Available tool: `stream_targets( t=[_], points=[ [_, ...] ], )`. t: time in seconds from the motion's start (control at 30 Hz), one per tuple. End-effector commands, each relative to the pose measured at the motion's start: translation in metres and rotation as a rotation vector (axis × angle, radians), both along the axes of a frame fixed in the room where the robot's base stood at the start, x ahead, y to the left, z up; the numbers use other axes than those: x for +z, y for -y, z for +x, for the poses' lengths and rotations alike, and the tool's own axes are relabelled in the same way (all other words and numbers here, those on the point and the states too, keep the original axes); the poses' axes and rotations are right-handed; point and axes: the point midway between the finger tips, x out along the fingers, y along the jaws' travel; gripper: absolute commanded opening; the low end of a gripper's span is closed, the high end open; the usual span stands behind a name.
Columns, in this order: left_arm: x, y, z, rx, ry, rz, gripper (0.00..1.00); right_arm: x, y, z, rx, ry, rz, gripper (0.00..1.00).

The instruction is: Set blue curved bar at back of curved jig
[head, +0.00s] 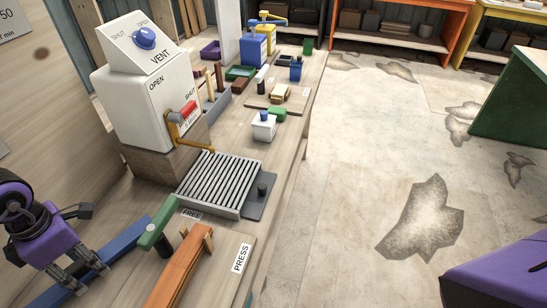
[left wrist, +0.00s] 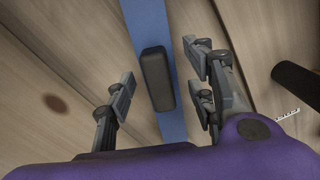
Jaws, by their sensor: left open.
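A long blue bar (head: 127,241) lies on the bench at the lower left, running from beneath my left gripper toward the green-handled lever. My left gripper (head: 84,270) is over its near part. In the left wrist view the blue bar (left wrist: 147,22) runs between the spread fingers of my left gripper (left wrist: 160,88). A dark block (left wrist: 157,78) sits on the bar there, with a gap to the fingers on both sides. An orange-brown wooden piece (head: 180,268) lies right of the bar; I cannot tell whether it is the curved jig. My right gripper is out of view.
A white box with a vent knob (head: 145,100) stands behind on a wooden block. Labels read FREE and PRESS (head: 241,257). Small parts crowd the far bench; its right edge drops to the floor.

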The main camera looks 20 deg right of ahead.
Motion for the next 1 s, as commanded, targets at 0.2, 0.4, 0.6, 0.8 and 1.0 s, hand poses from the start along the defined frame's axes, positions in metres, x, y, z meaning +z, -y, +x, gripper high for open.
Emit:
stream_targets(
  t=[0.2, 0.4, 0.6, 0.8, 1.0],
  points=[
    [0.013, 0.0, 0.001, 0.0, 0.004, 0.0, 0.5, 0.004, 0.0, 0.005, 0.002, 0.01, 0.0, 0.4],
    [0.052, 0.0, 0.002, -0.001, 0.005, 0.001, 0.5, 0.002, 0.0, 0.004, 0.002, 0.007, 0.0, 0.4],
    [0.094, 0.0, 0.001, -0.001, 0.004, 0.001, 0.5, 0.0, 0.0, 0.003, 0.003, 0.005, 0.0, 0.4],
    [0.118, 0.0, 0.001, 0.0, 0.002, 0.001, 0.5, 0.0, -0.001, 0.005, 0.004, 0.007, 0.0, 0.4],
    [0.124, 0.0, 0.0, 0.0, 0.0, 0.0, 0.5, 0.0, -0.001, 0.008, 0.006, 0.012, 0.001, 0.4]
  ],
)
